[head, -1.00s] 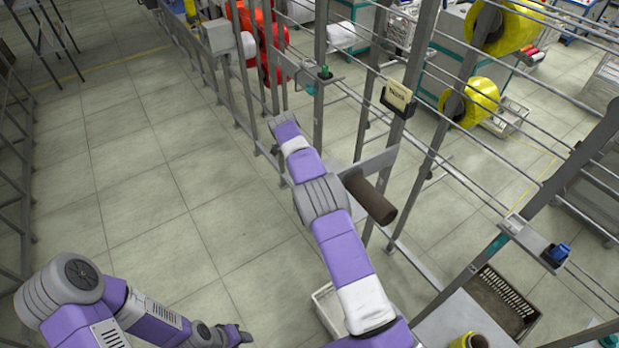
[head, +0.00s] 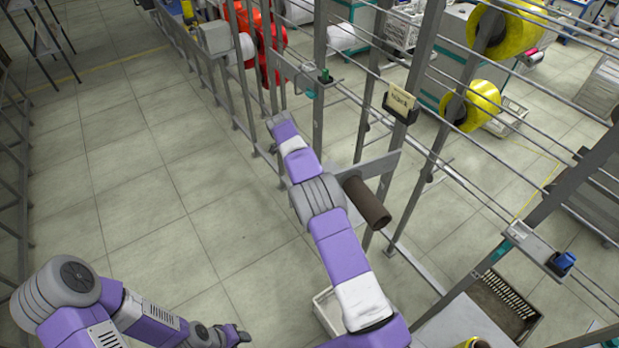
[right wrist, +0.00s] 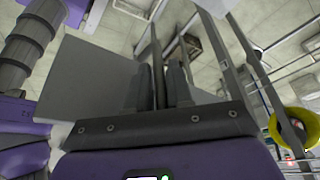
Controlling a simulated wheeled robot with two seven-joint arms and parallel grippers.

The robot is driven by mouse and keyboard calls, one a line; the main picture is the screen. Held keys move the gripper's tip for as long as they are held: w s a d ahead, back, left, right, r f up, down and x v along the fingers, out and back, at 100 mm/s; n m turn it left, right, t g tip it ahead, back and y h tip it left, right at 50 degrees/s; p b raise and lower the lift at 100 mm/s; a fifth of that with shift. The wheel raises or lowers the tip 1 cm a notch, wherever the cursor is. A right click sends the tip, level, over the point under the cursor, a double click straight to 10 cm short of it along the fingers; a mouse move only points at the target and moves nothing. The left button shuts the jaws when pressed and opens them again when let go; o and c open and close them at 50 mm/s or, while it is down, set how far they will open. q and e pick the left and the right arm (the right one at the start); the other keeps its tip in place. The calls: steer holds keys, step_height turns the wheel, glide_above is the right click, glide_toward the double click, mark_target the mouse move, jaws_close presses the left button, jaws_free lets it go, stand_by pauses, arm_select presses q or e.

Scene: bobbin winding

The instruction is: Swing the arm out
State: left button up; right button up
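A grey plate-like arm (head: 378,164) stands out from the rack in the head view, with a brown tube (head: 367,203) on it. My right arm runs up the middle of the head view, left of the tube, and its far end (head: 277,123) is small there. In the right wrist view my right gripper (right wrist: 160,80) has its two dark fingers upright and a small distance apart. A broad grey plate (right wrist: 85,85) lies behind and left of them; whether they touch it is unclear. My left gripper (head: 240,335) is low in the head view, away from the rack, its finger gap too small to judge.
The metal rack with bars (head: 430,60) runs diagonally at the right. Yellow bobbins (head: 470,105) sit on it; one shows in the right wrist view (right wrist: 293,127). A label holder (head: 400,102) hangs on a post. A crate (head: 503,300) stands lower right. Tiled floor at left is clear.

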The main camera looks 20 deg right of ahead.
steer(key=shift+r, duration=0.1)
steer(key=shift+a+r, duration=0.1)
steer(key=shift+r, duration=0.1)
steer(key=p+v, duration=0.5)
steer(key=v, duration=0.1)
steer(key=shift+r+p, duration=0.3)
steer(key=shift+r, duration=0.15)
stand_by(0.6)
